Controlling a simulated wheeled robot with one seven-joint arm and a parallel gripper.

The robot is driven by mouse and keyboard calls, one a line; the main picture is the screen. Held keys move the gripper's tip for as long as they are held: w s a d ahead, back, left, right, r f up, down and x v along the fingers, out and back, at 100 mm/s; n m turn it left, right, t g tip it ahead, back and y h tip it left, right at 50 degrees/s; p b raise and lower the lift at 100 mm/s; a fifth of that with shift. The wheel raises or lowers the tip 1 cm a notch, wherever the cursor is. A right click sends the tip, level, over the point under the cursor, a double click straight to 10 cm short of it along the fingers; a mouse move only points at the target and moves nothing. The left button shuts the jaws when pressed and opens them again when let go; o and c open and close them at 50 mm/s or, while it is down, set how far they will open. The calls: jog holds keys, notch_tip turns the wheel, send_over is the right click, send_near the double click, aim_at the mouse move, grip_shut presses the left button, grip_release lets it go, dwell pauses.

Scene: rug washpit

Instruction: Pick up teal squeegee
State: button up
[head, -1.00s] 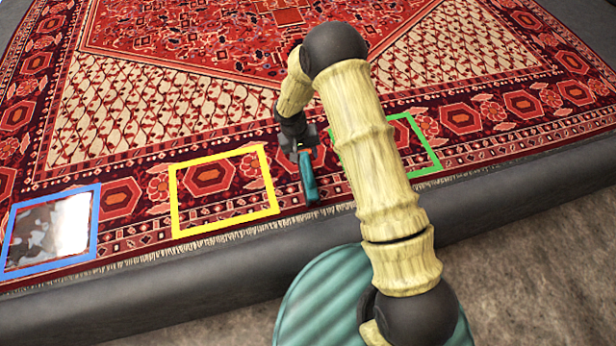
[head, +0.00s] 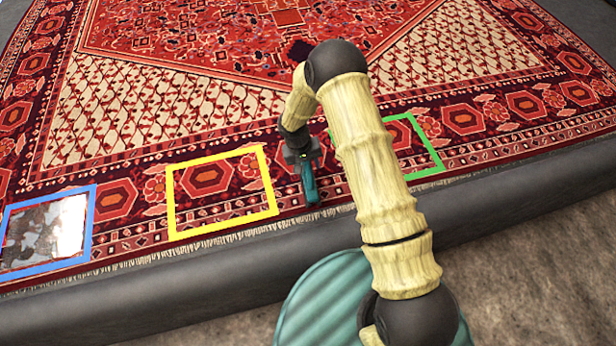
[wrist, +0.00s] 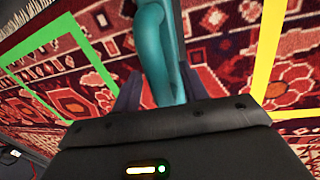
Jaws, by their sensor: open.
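The teal squeegee (head: 310,184) lies on the red patterned rug, between the yellow and green frames. In the wrist view its rounded teal handle (wrist: 158,45) runs from the top edge down between my fingers. My gripper (head: 304,168) is low over the squeegee in the head view. In the wrist view my gripper (wrist: 160,92) is open, with a dark finger on each side of the handle and gaps showing beside it. The squeegee's far end is cut off in the wrist view, and its upper part is hidden by my gripper in the head view.
A yellow frame (head: 171,203) lies left of the squeegee and a green frame (head: 430,150) lies right. A blue frame (head: 90,215) at far left surrounds a shiny wet patch (head: 45,235). The rug's fringed edge meets a grey curb (head: 230,285).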

jog(key=shift+r, duration=0.1)
dwell(0.3)
grip_shut()
notch_tip(320, 180, up, 10)
jog(key=p, duration=0.3)
jog(key=c, duration=0.9)
grip_release()
jog(key=shift+c, duration=0.2)
jog(key=s+d+r+m, duration=0.1)
jog(key=d+r, duration=0.2)
jog(key=d, duration=0.4)
jog(key=s+d+r+m, duration=0.1)
jog(key=s+d+r, duration=0.1)
jog(key=d, duration=0.6)
jog(key=shift+d+r, duration=0.25)
jog(key=shift+r, duration=0.25)
